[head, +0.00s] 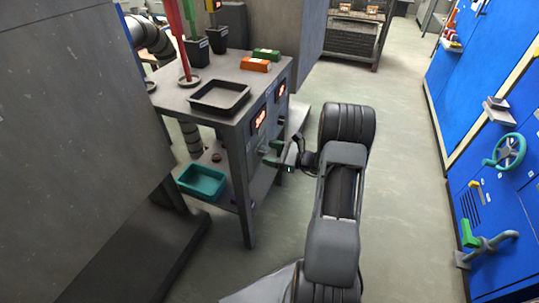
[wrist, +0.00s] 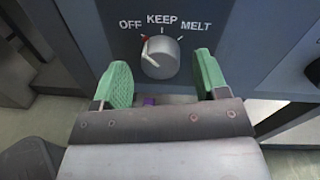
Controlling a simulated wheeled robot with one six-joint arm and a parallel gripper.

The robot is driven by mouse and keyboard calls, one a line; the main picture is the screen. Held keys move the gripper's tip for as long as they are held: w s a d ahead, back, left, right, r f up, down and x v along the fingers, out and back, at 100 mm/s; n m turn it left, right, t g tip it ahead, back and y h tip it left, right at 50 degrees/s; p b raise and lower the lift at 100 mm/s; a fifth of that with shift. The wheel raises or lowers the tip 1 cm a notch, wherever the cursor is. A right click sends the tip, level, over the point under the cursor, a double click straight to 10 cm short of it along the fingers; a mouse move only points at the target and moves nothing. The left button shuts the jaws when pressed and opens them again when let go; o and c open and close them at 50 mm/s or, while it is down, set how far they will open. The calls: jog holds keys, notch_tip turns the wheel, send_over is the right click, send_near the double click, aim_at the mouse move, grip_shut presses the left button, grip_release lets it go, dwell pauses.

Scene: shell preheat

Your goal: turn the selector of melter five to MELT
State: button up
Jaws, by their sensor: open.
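The selector (wrist: 160,57) is a round grey knob on a dark panel (wrist: 95,20) in the wrist view. OFF, KEEP and MELT are printed above it from left to right. Its pale pointer, with red near the tip, leans up and left, toward the OFF side. My gripper (wrist: 162,72) is open, with one green finger left of the knob and one right, both apart from it. In the head view my gripper (head: 283,157) is at the front of the grey bench (head: 236,112); I cannot make out the knob there. No melter number is readable.
Lit orange displays (head: 259,118) are on the bench front. A black tray (head: 220,97) and an orange block (head: 255,64) lie on top. A teal bin (head: 202,183) is on the lower shelf. Blue cabinets (head: 480,90) stand at right, with open floor (head: 410,150) between.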

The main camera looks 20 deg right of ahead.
jog(key=shift+w+a, duration=0.25)
jog(key=shift+a, duration=0.05)
jog(key=c, duration=0.9)
